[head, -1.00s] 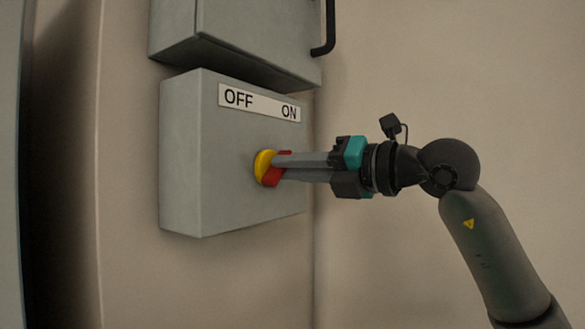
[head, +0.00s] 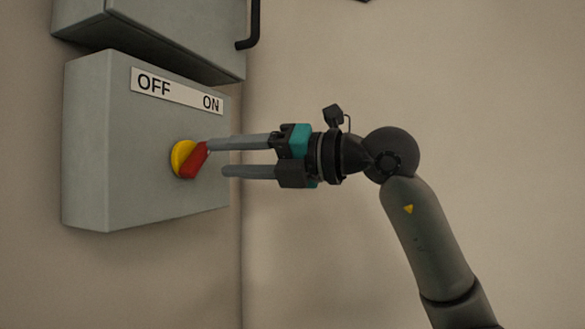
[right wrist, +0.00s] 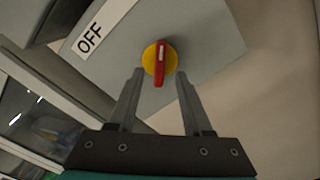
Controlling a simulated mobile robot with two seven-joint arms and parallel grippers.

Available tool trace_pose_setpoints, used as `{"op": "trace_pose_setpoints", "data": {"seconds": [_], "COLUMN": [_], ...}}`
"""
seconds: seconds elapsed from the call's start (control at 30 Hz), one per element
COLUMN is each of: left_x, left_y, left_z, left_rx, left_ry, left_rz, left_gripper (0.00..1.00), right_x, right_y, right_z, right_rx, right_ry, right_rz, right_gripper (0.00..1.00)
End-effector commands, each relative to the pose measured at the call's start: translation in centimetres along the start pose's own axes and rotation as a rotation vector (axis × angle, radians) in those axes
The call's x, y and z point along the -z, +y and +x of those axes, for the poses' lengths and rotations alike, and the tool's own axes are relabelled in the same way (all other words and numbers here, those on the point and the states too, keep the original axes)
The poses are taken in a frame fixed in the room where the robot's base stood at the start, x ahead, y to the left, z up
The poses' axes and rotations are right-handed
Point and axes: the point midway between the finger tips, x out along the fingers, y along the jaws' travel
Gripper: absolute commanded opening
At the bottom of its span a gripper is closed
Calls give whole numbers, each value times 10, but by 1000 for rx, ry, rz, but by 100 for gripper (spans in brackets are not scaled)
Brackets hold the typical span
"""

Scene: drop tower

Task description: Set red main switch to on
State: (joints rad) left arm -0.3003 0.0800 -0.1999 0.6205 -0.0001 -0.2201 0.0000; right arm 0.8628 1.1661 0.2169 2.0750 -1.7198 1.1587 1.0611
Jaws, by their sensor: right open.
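The red switch handle (head: 194,161) sits on a round yellow base (head: 179,156) on the front of a grey box (head: 110,150). The handle is tilted, its upper end leaning right toward the ON side of the label (head: 178,90). My right gripper (head: 216,158) is open in front of it. Its upper fingertip overlaps the handle's upper end in the head view; I cannot tell if they touch. In the right wrist view the handle (right wrist: 160,63) lies in line with the gap between the spread fingers (right wrist: 159,74). My left gripper is not in view.
A second grey box (head: 170,35) with a black handle (head: 250,25) is mounted just above the switch box. The beige wall (head: 480,130) to the right is bare. Glazed framing (right wrist: 35,115) shows at the left in the right wrist view.

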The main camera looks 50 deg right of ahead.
Motion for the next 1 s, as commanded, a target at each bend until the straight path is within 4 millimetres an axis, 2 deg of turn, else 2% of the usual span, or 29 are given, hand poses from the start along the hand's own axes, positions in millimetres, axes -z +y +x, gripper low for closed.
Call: {"op": "trace_pose_setpoints", "data": {"seconds": [0.03,0.2,0.5,0.7,1.0], "left_x": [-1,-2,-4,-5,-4], "left_y": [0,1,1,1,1], "left_z": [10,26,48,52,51], "left_rx": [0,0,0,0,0], "left_ry": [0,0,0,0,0], "left_rz": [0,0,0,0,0], "left_gripper": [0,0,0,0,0], "right_x": [3,3,2,1,0], "right_y": [-4,-3,-2,0,0], "right_z": [-11,-44,-98,-114,-115], "right_rx": [2,1,0,-1,-1], "right_ry": [-3,-2,-2,0,1], "right_rz": [-3,-3,0,-1,-1], "right_gripper": [50,50,50,50,50]}}
